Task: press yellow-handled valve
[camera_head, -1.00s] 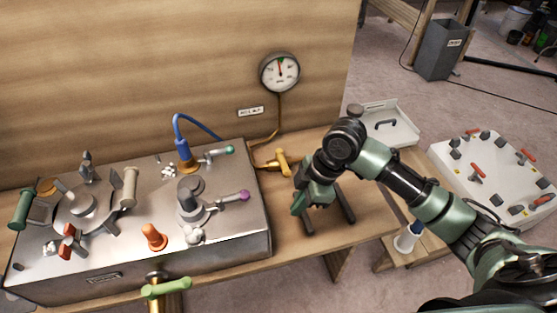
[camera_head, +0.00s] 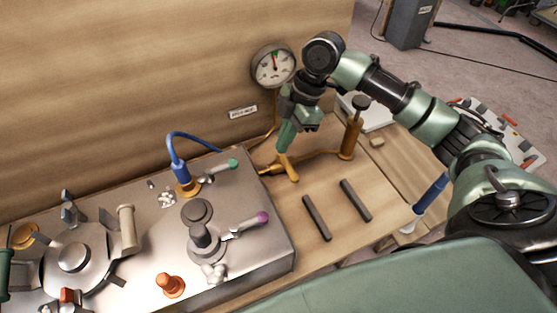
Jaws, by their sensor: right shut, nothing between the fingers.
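The yellow-handled valve (camera_head: 289,170) sits on the wooden bench just right of the metal console, with its yellow handle slanting across the brass pipe. My right gripper (camera_head: 284,146) is shut and empty, its green fingers pointing down at the upper end of the yellow handle. In this view the fingertips meet the handle's end; I cannot tell whether they touch it. The gauge (camera_head: 273,66) on the wooden panel is behind the gripper, its right edge close to my wrist. My left gripper is not in view.
The metal console (camera_head: 275,245) carries a blue hose fitting (camera_head: 182,172), a purple-knobbed lever (camera_head: 250,222) and an orange knob (camera_head: 170,286). A brass cylinder (camera_head: 351,138) stands right of the valve. Two dark bars (camera_head: 317,217) lie in front on otherwise clear bench.

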